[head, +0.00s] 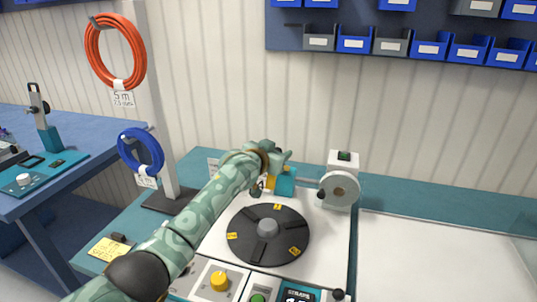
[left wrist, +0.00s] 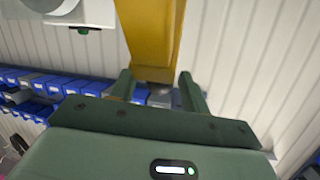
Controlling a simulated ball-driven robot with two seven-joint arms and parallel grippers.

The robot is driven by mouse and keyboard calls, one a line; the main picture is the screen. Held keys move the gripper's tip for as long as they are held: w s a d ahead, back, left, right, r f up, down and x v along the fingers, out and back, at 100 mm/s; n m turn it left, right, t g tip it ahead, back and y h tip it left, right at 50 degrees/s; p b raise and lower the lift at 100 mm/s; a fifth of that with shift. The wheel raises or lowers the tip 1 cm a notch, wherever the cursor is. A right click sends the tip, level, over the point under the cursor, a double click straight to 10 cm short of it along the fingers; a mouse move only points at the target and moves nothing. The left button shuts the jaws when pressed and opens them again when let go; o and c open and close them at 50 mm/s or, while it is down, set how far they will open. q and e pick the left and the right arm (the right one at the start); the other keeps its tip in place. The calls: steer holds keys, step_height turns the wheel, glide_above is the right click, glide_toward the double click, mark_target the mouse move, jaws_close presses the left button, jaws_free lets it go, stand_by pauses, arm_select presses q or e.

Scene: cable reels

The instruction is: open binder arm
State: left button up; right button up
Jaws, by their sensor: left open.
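My left gripper (head: 280,155) is above the back of the white machine, near a teal block (head: 286,182) with a small yellow part (head: 270,183) beside it. In the left wrist view, my left gripper (left wrist: 156,76) is open, and a yellow bar (left wrist: 150,35), which looks like the binder arm, reaches down to between its fingers. I cannot tell whether the fingers touch the bar. In the head view my arm and gripper hide most of the binder. My right gripper is in neither view.
A black turntable (head: 250,245) with yellow labels lies in front of the binder. A white and grey wheel unit (head: 340,187) stands to its right. A white post (head: 158,100) carries an orange coil (head: 97,82) and a blue coil (head: 121,144). The white mat (head: 440,260) at right is clear.

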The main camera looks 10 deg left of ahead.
arm_select(q)
steer(key=p+v, duration=0.2)
steer(key=r+p+v, duration=0.1)
steer(key=v, duration=0.1)
steer(key=shift+s+a+p, duration=0.15)
steer(key=shift+s+p, duration=0.05)
steer(key=shift+p, duration=0.2)
steer(key=p+v, duration=0.4)
steer(key=v, duration=0.7)
steer(key=shift+s+f, duration=0.25)
steer(key=shift+f, duration=0.05)
